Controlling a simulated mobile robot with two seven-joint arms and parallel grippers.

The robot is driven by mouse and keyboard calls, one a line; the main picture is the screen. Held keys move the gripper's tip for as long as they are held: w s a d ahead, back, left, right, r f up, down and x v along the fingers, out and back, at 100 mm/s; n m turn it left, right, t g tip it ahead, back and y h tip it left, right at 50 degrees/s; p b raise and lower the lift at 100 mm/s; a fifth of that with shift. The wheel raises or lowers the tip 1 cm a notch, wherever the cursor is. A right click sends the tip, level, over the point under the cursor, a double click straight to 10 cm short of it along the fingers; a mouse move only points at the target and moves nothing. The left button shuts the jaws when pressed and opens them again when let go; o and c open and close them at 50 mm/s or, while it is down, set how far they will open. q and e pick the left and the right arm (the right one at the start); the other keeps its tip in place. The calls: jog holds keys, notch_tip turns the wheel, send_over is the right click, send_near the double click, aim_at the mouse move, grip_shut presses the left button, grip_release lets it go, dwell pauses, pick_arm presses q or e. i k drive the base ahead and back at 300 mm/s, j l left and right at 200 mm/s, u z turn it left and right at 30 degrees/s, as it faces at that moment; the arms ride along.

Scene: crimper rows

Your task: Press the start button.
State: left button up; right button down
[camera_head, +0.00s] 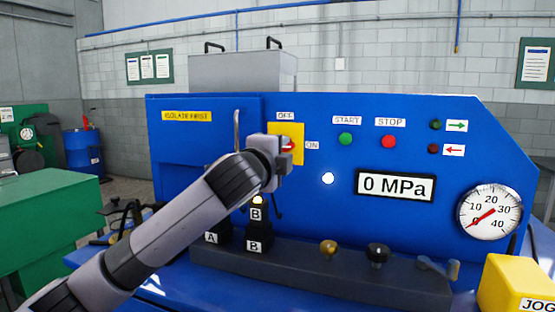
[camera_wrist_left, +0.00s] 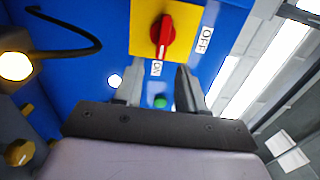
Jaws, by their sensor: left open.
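The start button is a green round button (camera_head: 345,139) under a START label on the blue panel (camera_head: 300,200). In the left wrist view the green button (camera_wrist_left: 160,101) shows between the finger bases. My left gripper (camera_head: 286,150) is in front of the red rotary switch, to the left of the start button and apart from it. In the left wrist view its two fingers (camera_wrist_left: 158,78) are spread with nothing between them. The red switch knob (camera_wrist_left: 163,37) on a yellow plate points toward ON. My right gripper is in neither view.
A red stop button (camera_head: 388,141) sits right of the start button. A white lamp (camera_head: 328,178) is lit below. The display (camera_head: 395,187) reads 0 MPa. Knobbed levers (camera_head: 328,248) stand along the lower ledge. A yellow JOG box (camera_head: 520,282) is at lower right.

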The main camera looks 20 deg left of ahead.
aim_at(346, 139)
jog(key=k, duration=1)
